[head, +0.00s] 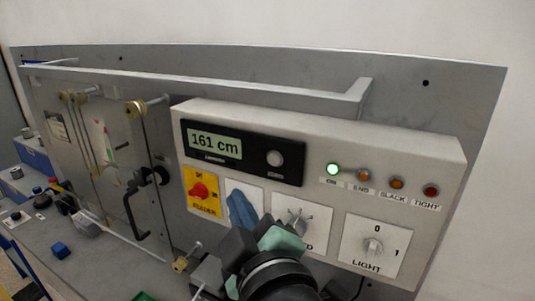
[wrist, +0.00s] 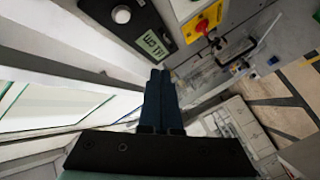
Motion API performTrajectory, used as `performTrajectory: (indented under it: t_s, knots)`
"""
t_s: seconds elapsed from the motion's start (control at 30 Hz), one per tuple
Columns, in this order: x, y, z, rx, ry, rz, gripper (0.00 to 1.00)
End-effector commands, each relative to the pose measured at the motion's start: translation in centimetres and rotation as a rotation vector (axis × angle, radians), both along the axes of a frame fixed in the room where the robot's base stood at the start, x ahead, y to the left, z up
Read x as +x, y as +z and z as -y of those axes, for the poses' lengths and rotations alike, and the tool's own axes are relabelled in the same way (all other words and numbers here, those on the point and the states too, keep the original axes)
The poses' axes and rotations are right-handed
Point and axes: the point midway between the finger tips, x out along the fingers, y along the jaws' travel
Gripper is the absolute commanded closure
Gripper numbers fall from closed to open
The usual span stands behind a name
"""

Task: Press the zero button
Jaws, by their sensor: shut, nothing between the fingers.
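The round pale button (head: 274,158) sits on the black display unit, right of the readout (head: 214,141), which shows 161 cm. The small label under the button is too blurred to read. In the wrist view the button (wrist: 121,14) is at the upper left, beside the upside-down readout (wrist: 155,44). My gripper (head: 238,200) is shut and empty, its blue fingers in front of the panel below the display unit. In the wrist view its fingertips (wrist: 160,72) point upward, below the readout and apart from the button.
The grey control box (head: 420,150) carries a red rotary switch on a yellow plate (head: 199,190), a knob partly behind my gripper, a light switch (head: 375,244) and several lamps, the green one (head: 333,169) lit. Cords and a black handle (head: 140,200) stand at left.

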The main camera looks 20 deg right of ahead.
Motion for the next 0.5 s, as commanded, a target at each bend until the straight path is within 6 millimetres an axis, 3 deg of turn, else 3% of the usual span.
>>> performTrajectory:
  t_s: [0.27,0.5]
  knots:
    - [0.2,0.0,0.3,0.001,-0.001,0.002,1.0]
    - [1.8,0.1,2.3,0.003,-0.001,0.003,1.0]
